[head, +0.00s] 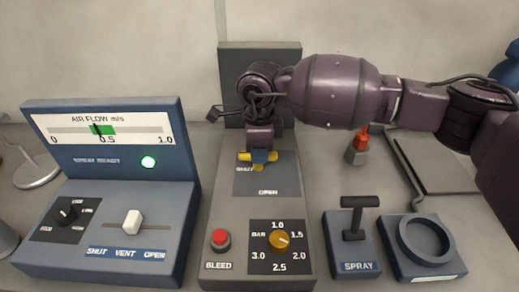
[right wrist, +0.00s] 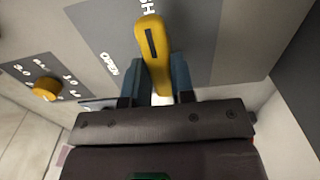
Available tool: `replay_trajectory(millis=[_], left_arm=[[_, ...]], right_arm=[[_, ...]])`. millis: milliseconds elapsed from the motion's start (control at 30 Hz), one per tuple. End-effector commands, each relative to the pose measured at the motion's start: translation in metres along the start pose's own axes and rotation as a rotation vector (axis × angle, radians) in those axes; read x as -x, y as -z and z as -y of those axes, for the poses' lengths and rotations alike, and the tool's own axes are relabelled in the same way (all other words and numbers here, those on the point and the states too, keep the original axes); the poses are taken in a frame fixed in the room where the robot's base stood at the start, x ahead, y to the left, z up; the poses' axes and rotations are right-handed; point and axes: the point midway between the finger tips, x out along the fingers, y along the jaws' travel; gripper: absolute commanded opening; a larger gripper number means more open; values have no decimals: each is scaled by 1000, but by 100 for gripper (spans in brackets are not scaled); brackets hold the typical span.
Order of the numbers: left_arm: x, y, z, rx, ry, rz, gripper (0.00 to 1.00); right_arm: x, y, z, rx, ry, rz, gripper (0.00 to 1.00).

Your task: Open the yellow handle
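The yellow handle (head: 244,156) is on the grey panel (head: 286,172) of the middle unit, lying sideways between the SHUT and OPEN labels. My right gripper (head: 259,157) reaches down onto it from above and hides its middle. In the right wrist view the yellow handle (right wrist: 152,42) runs between the two blue fingers of my right gripper (right wrist: 161,78). The fingers appear to touch it on both sides, shut on it. The handle's far end sticks out beyond the fingertips. My left gripper is not in view.
The middle unit also has a red BLEED button (head: 220,239) and a yellow dial (head: 280,240), shown also in the right wrist view (right wrist: 46,89). A blue air flow box (head: 110,150) stands left. A SPRAY lever (head: 353,215) and round holder (head: 427,243) stand right.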

Motion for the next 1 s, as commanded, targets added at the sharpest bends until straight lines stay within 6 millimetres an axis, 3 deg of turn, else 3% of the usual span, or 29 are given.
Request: replay_trajectory(millis=[33,100,467,1000], left_arm=[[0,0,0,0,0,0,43],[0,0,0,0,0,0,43],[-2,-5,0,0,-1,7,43],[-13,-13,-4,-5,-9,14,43]], right_arm=[[0,0,0,0,0,0,11],[0,0,0,0,0,0,0],[0,0,0,59,0,0,0],[-3,0,2,499,-2,2,0]])
